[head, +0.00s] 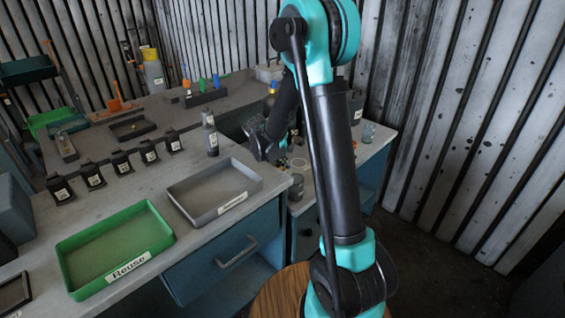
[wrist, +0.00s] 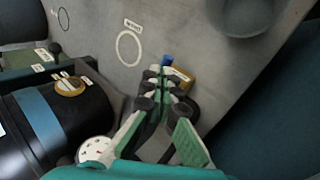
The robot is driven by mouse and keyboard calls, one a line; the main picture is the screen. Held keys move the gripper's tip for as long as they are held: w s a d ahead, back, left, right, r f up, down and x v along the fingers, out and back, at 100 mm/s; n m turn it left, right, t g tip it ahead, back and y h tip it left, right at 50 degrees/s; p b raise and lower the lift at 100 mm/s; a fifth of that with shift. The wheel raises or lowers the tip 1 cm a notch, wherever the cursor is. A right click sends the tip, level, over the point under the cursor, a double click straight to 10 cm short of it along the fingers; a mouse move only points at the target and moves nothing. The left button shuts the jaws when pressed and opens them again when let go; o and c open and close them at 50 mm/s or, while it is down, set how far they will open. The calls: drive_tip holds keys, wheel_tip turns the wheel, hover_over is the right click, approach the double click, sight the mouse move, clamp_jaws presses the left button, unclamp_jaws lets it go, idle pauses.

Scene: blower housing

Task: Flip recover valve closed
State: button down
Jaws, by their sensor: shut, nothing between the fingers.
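My gripper (wrist: 160,78) has green and black fingers. Its tips are close together, with nothing seen held between them. A small blue piece (wrist: 167,60) and a brass-coloured block (wrist: 184,75) show just beyond and beside the tips; I cannot tell whether they touch. A brass knob (wrist: 70,86) with small white labels sits on a black cylinder with a blue band (wrist: 40,122) at left. The labels are too small to read, so I cannot tell which part is the recover valve or its position. In the head view my gripper (head: 262,148) is low over the bench's far corner.
A green tray marked Reuse (head: 75,237) and a grey tray (head: 181,205) stand on the near bench, left of my arm. Several black labelled holders (head: 121,163) and a grey bottle (head: 210,140) stand behind. A round grey container (wrist: 246,14) is at the wrist view's top.

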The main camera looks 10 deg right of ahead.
drive_tip(key=shift+d+n, duration=0.25)
drive_tip(key=shift+n, duration=0.25)
drive_tip(key=n+y, duration=0.1)
drive_tip(key=d+n+t+y, duration=0.1)
drive_tip(key=n, duration=0.1)
drive_tip(key=shift+w+d+t, duration=0.15)
drive_tip(key=shift+w+t, duration=0.15)
drive_tip(key=shift+w, duration=0.05)
drive_tip(key=shift+w+d+n+y, duration=0.25)
drive_tip(key=shift+w+n+y, duration=0.5)
drive_tip(key=shift+n, duration=0.7)
drive_tip(key=shift+w+d+n+y, duration=0.3)
drive_tip(key=shift+w+n+y, duration=0.4)
drive_tip(key=shift+n, duration=0.7)
drive_tip(key=shift+w+d+n+y, duration=0.25)
drive_tip(key=shift+w+n+y, duration=0.25)
drive_tip(key=shift+n+y, duration=0.7)
drive_tip(key=shift+n+h, duration=0.25)
drive_tip(key=shift+s+a, duration=0.1)
drive_tip(key=shift+a, duration=0.7)
